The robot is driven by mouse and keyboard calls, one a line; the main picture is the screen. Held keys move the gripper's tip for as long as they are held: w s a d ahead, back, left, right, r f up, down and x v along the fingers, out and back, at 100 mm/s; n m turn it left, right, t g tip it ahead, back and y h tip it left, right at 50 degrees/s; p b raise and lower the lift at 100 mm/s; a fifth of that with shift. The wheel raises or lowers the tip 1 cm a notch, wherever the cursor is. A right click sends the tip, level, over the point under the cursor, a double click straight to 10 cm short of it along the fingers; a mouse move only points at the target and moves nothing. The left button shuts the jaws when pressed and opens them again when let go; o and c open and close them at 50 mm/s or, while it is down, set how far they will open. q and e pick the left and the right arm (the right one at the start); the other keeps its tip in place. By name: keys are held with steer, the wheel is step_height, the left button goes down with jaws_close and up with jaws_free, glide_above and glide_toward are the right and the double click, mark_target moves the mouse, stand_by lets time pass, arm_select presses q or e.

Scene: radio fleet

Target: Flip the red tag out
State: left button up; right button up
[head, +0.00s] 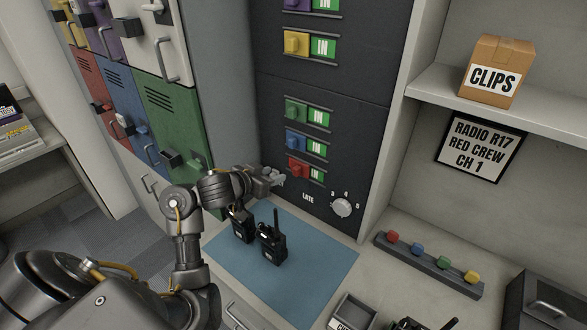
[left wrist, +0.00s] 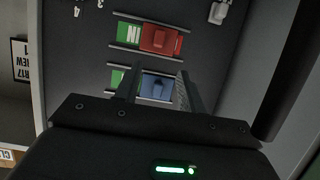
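The red tag (head: 299,168) is a red slider with a raised knob, lowest in its column on the dark board. A green IN label (head: 317,175) shows to its right. In the left wrist view the picture is turned over, and the red tag (left wrist: 160,40) lies beyond the fingertips, with its green IN label (left wrist: 128,33) to its left. My left gripper (head: 278,175) is just left of the red tag, apart from it. Its fingers (left wrist: 157,80) are open and empty, with the blue tag (left wrist: 158,88) showing between them. My right gripper is out of view.
Blue (head: 292,139) and green (head: 293,111) tags sit above the red one. A grey dial (head: 342,207) marked LATE is below right. Two black radios (head: 271,243) stand on the blue mat (head: 310,265) under the arm. Lockers (head: 170,120) stand left.

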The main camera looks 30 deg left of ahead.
mark_target(295, 169)
arm_select(q)
steer(key=x, duration=1)
steer(key=shift+d, duration=0.25)
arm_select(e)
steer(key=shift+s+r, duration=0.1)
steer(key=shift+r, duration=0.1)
arm_select(q)
jaws_close()
